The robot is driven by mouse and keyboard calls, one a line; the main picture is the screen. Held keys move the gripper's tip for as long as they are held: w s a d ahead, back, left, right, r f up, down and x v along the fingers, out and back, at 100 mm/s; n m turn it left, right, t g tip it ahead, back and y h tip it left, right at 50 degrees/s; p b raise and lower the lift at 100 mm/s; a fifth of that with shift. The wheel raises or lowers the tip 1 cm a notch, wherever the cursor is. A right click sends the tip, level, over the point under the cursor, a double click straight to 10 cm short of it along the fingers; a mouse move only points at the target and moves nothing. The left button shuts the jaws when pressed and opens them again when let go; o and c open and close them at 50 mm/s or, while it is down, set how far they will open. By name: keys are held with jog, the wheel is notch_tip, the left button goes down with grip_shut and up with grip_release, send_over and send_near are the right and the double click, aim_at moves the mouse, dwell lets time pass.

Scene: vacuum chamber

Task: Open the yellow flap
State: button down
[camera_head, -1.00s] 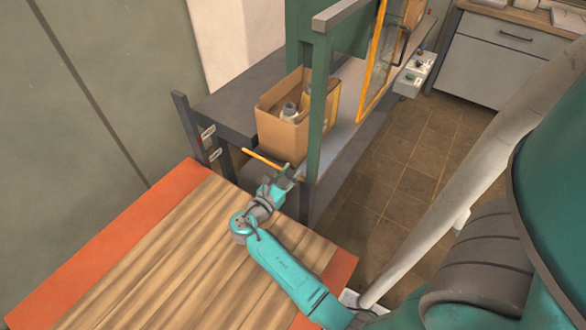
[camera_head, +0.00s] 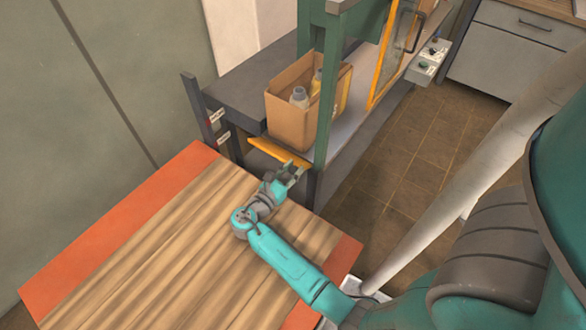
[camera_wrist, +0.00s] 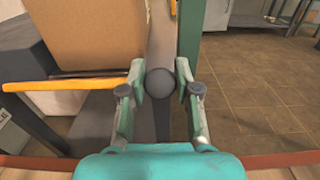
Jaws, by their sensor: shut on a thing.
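The yellow flap (camera_head: 278,152) is at the end of the grey bench, below the cardboard box, and shows as a slanted narrow yellow panel. In the wrist view its edge (camera_wrist: 65,84) runs from the left to my left finger. My gripper (camera_head: 290,174) is at the flap's right end, beside the green post. In the wrist view my gripper (camera_wrist: 160,78) has its two fingers on either side of a grey round knob (camera_wrist: 160,86) and is shut on it. The join between knob and flap is hidden by the left finger.
The cardboard box (camera_head: 290,128) with bottles stands on the bench just behind the flap. The green post (camera_head: 326,110) rises close to my gripper's right. The wooden table (camera_head: 150,250) with orange ends lies under my arm. Tiled floor (camera_head: 400,170) is open to the right.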

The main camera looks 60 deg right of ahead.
jog(key=shift+f, duration=0.1)
jog(key=c, duration=0.8)
grip_release()
jog(key=shift+a, duration=0.1)
jog(key=a, duration=1.1)
jog(key=shift+w+a, duration=0.35)
jog(key=shift+a, duration=0.05)
jog(key=shift+c, duration=0.4)
